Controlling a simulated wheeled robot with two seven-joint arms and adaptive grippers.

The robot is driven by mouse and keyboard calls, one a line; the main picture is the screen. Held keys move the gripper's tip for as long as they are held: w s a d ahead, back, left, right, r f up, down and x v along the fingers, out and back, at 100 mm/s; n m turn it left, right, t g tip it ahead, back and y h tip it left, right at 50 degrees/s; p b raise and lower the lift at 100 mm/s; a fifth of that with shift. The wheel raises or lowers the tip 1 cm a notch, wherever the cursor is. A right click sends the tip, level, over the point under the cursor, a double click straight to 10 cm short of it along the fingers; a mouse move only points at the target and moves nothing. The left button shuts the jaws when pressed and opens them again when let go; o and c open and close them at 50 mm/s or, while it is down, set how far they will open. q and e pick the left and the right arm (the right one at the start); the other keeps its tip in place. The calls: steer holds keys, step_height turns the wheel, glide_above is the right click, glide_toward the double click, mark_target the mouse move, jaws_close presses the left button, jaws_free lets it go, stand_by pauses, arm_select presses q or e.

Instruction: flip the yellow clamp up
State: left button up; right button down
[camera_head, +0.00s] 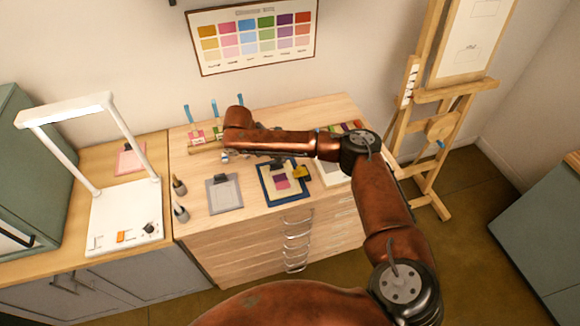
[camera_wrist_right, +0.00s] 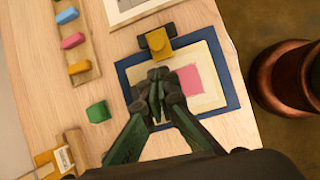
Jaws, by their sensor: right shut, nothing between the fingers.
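The yellow clamp (camera_head: 302,172) sits on the right edge of a blue board (camera_head: 267,193). In the right wrist view the clamp (camera_wrist_right: 158,42) has a yellow tab and a dark crossbar, at the board's (camera_wrist_right: 232,98) upper edge. I cannot tell the tab's tilt for sure. A cream sheet with a pink patch (camera_wrist_right: 186,80) lies on the board. My right gripper (camera_wrist_right: 160,82) is shut and empty over the sheet, just short of the clamp. In the head view my right gripper (camera_head: 277,163) is small and partly hidden under my arm. My left gripper is out of view.
A grey clipboard (camera_head: 224,195) and two brushes (camera_head: 180,200) lie to the left. A framed sheet (camera_head: 331,173) is right of the board. A green block (camera_wrist_right: 97,112) and a tray of coloured blocks (camera_wrist_right: 88,52) are near. A white lamp (camera_head: 127,215) stands far left.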

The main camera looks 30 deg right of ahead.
mark_target(295, 173)
steer(key=x, duration=0.8)
steer(key=shift+w+f, duration=0.1)
steer(key=shift+f, duration=0.25)
steer(key=shift+d+f, duration=0.25)
steer(key=shift+f, duration=0.35)
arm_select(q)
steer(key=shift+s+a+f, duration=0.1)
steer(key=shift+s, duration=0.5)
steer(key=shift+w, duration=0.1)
